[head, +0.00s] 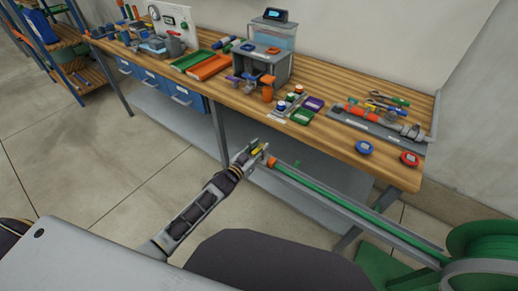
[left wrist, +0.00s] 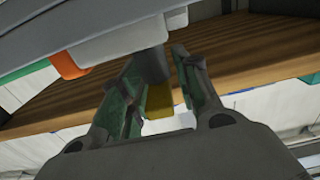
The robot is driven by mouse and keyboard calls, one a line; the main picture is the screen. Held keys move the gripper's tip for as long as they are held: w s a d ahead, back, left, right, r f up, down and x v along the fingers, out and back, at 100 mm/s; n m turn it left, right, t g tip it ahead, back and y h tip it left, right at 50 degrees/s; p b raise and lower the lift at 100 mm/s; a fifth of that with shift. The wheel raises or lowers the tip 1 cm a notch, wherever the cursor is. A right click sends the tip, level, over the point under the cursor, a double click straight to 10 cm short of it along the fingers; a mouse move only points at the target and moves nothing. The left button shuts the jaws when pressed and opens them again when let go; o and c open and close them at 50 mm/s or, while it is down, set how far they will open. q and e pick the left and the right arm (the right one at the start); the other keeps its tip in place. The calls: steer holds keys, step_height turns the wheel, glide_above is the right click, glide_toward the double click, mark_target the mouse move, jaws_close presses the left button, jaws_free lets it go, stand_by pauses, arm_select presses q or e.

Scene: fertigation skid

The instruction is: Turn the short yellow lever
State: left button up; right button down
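The short yellow lever (head: 256,151) is at the near end of a green pipe, below the front edge of the workbench. In the left wrist view the yellow lever (left wrist: 159,101) hangs below a dark grey stem. My left gripper (head: 260,150) is at the lever. In the left wrist view my left gripper (left wrist: 163,105) has its two green-padded fingers apart, one on each side of the lever. The lever looks nearer the left finger, and a gap shows towards the right finger. Whether the left finger touches it I cannot tell. My right gripper is not in view.
The green pipe (head: 330,194) with an orange collar (head: 272,162) runs right to a green hose reel (head: 482,243). The wooden workbench (head: 340,141) stands behind, with trays, tools and a tank unit on top. Open floor (head: 110,150) lies to the left.

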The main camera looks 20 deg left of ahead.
arm_select(q)
jaws_close()
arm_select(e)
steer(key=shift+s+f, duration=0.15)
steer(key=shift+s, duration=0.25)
